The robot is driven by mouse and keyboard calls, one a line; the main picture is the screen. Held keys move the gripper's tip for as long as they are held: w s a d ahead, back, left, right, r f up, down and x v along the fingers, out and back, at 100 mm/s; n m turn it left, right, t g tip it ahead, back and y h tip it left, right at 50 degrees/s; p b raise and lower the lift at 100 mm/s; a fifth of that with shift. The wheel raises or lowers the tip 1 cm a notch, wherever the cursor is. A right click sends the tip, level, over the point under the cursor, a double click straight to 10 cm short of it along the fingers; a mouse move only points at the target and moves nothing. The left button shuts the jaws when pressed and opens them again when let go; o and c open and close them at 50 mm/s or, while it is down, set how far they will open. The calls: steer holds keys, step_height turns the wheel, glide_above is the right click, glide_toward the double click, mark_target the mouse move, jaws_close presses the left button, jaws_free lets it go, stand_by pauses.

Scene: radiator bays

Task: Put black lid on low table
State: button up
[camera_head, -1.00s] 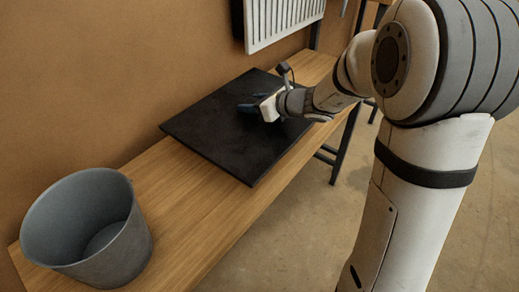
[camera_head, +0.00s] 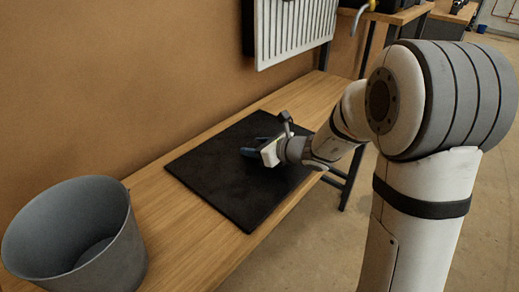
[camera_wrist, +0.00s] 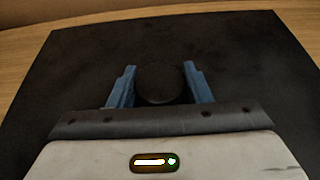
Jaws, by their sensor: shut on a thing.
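The black lid (camera_head: 225,190) is a broad, flat, square dark panel lying on the wooden low table (camera_head: 190,240). I cannot tell whether all of its underside touches the wood. Its dark surface also fills much of the wrist view (camera_wrist: 240,60). A round black knob (camera_wrist: 160,82) stands at its middle. My gripper (camera_head: 252,150) reaches in from the right, low over the lid. In the wrist view its two blue fingers (camera_wrist: 160,85) are shut on the knob, one on each side. In the head view the knob is hidden by the gripper.
A grey bucket (camera_head: 125,245) stands open at the table's near left end, left of the lid. A white radiator (camera_head: 293,30) hangs on the brown wall behind. Bare wood lies beyond the lid toward the far end. Another bench (camera_head: 400,15) stands at the back right.

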steer(key=shift+r, duration=0.1)
steer(key=o, duration=1.3)
